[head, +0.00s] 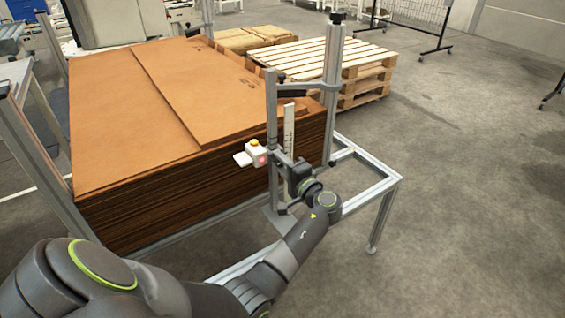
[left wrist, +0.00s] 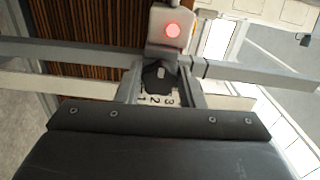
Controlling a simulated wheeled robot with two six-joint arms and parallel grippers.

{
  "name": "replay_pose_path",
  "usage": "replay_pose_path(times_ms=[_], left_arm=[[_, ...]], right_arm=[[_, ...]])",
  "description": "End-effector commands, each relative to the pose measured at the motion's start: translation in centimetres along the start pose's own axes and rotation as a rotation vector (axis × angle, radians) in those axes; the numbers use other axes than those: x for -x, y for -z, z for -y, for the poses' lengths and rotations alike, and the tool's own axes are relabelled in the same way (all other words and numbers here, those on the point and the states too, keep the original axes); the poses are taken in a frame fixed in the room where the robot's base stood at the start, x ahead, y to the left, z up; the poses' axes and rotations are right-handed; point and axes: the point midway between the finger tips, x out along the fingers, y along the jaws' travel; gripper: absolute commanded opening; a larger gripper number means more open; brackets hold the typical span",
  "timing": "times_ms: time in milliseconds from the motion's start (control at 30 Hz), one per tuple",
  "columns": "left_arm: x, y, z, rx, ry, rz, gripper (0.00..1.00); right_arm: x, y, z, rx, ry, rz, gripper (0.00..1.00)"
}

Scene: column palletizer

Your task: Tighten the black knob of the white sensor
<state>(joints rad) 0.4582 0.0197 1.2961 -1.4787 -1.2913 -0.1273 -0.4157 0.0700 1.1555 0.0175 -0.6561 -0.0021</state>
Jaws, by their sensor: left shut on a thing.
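The white sensor (head: 256,154) has a yellow top and is mounted on a metal post beside the cardboard stack. It also shows at the top of the left wrist view (left wrist: 171,30), with a lit red spot on its face. The black knob (left wrist: 158,77) sits just below the sensor in the left wrist view. My left gripper (left wrist: 160,82) has one finger on each side of the knob and is shut on it. In the head view the gripper (head: 282,160) reaches the post beside the sensor and hides the knob. My right gripper is not in view.
A tall stack of brown cardboard sheets (head: 150,110) stands behind and left of the sensor. A metal frame (head: 385,187) surrounds the post on the right. Wooden pallets (head: 330,62) stand behind. The grey floor (head: 470,200) on the right is clear.

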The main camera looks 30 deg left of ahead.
Motion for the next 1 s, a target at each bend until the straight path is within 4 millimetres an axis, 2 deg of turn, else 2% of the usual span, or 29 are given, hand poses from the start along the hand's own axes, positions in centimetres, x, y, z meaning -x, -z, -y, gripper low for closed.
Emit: replay_pose_path(times_ms=[467, 500, 667, 1000], left_arm=[[-0.01, 0.09, 0.09, -0.013, 0.002, -0.003, 0.12], [-0.01, 0.08, 0.09, -0.013, 0.002, -0.003, 0.36], [-0.01, 0.06, 0.07, -0.013, 0.001, -0.002, 0.57], [-0.07, 0.0, 0.02, -0.012, 0.0, -0.001, 0.57]], right_arm=[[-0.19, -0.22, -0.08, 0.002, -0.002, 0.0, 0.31], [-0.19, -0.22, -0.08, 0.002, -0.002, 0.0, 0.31], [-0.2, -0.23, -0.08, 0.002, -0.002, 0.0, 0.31], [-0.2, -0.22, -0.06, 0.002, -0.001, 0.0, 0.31]])
